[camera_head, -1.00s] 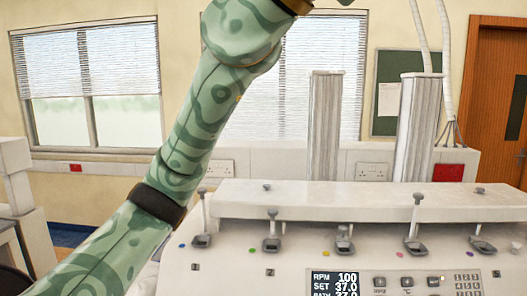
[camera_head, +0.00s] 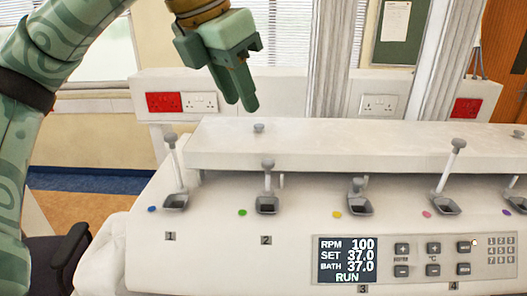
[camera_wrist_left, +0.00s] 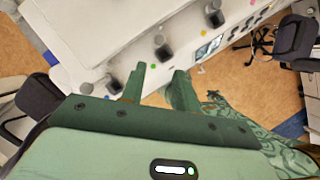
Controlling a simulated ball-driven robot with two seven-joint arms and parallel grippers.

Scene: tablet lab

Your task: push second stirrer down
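The second stirrer (camera_head: 268,178), above label 2, has a grey knob on a short rod rising from its dark cup (camera_head: 267,206), with a green dot to its left. In the left wrist view it shows beyond the fingertips (camera_wrist_left: 159,42).
The first stirrer (camera_head: 172,158) and fourth stirrer (camera_head: 451,165) stand taller; the third (camera_head: 357,188) sits low. A display (camera_head: 347,260) reads RPM 100 and RUN. A small knob (camera_head: 258,128) stands on the ledge (camera_head: 350,145). A chair (camera_head: 60,258) is at the lower left.

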